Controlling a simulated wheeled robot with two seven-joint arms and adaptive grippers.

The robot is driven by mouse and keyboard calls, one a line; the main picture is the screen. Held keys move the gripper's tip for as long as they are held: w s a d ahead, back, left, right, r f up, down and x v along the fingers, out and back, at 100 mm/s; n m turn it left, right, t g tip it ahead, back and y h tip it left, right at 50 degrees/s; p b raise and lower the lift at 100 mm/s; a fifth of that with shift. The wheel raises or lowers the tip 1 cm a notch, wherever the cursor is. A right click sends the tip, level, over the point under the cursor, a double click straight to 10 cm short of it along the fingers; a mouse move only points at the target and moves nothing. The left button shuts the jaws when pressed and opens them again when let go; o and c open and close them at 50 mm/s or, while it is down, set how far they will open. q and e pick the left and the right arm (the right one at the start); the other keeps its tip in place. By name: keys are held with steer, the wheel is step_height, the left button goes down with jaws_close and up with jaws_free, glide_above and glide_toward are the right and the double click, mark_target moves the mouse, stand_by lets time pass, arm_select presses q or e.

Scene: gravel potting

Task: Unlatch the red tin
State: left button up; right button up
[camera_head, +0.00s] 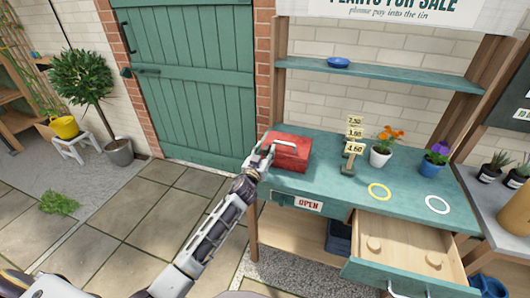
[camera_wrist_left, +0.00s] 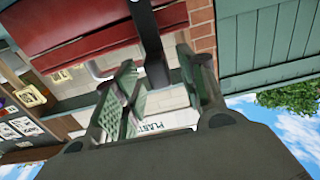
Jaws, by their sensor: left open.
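The red tin (camera_head: 291,153) stands on the left part of the green bench top, with a pale handle on its lid. My left gripper (camera_head: 266,150) is at the tin's left side, close to it. In the left wrist view the red tin (camera_wrist_left: 70,35) fills the upper left, and my left gripper (camera_wrist_left: 157,62) is open with its fingers apart. A dark bar (camera_wrist_left: 150,40) shows between the fingers in that view; I cannot tell whether it is the latch or whether the fingers touch it. The latch is not clear in the head view. My right gripper is not in view.
The bench (camera_head: 330,185) carries price tags (camera_head: 353,135), potted orange (camera_head: 381,152) and purple (camera_head: 434,163) flowers, and yellow (camera_head: 379,191) and white (camera_head: 437,204) rings. An open drawer (camera_head: 405,245) juts out in front. A blue dish (camera_head: 338,62) sits on the shelf above.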

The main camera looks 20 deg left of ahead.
arm_select(q)
steer(key=shift+c, duration=1.1)
jaws_close()
